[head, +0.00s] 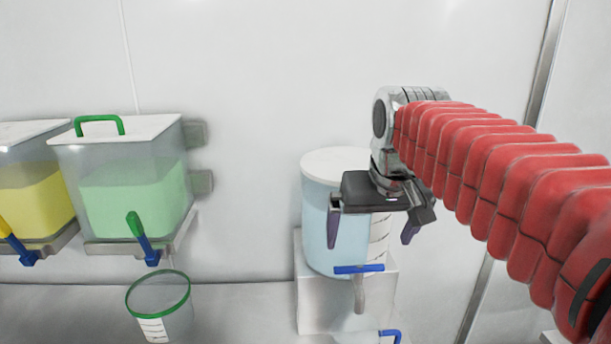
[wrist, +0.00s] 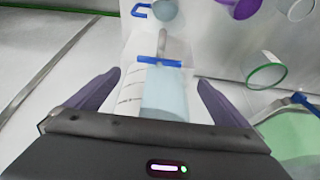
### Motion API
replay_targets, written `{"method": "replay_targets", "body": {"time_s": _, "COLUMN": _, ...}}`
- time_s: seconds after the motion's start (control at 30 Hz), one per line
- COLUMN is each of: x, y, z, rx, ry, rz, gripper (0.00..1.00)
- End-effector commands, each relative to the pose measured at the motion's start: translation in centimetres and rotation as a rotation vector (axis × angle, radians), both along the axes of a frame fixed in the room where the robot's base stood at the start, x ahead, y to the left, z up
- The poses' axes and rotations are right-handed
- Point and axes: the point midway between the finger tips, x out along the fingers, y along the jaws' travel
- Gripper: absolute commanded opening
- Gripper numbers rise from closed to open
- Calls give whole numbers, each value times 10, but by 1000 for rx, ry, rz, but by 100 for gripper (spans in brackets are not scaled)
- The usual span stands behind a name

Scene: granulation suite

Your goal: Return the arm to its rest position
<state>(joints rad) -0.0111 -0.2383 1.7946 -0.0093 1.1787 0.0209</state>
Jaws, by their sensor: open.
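My gripper (head: 370,235) hangs from the end of my red-sleeved arm, in front of the pale blue liquid tank (head: 325,215) in the head view. Its two purple fingers are spread apart with nothing between them. In the wrist view my gripper (wrist: 160,85) also shows open, with the blue tank (wrist: 165,95) and its blue tap lever (wrist: 158,62) seen beyond and between the fingers. The arm is stretched out from the right, and part of the tank is hidden behind the gripper.
A green-liquid dispenser (head: 135,195) and a yellow-liquid dispenser (head: 30,205) are on wall shelves at left. A clear green-rimmed beaker (head: 160,308) stands below them. A blue-handled vessel (head: 390,336) is at the bottom edge. The wall area above the tanks is clear.

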Motion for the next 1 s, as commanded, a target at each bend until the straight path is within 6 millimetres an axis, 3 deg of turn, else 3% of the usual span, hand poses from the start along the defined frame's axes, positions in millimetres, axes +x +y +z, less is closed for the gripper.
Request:
{"method": "replay_targets", "body": {"time_s": 0.27, "x": -42, "y": 0, "z": -58, "rx": 0, "ry": 0, "rz": 9, "gripper": 100}}
{"method": "replay_targets", "body": {"time_s": 0.7, "x": -132, "y": -2, "z": -136, "rx": 0, "ry": -32, "rz": 12, "gripper": 100}}
{"method": "replay_targets", "body": {"time_s": 0.87, "x": -158, "y": -2, "z": -153, "rx": 1, "ry": -47, "rz": 10, "gripper": 100}}
{"method": "replay_targets", "body": {"time_s": 1.0, "x": -167, "y": -3, "z": -151, "rx": 1, "ry": -72, "rz": 8, "gripper": 100}}
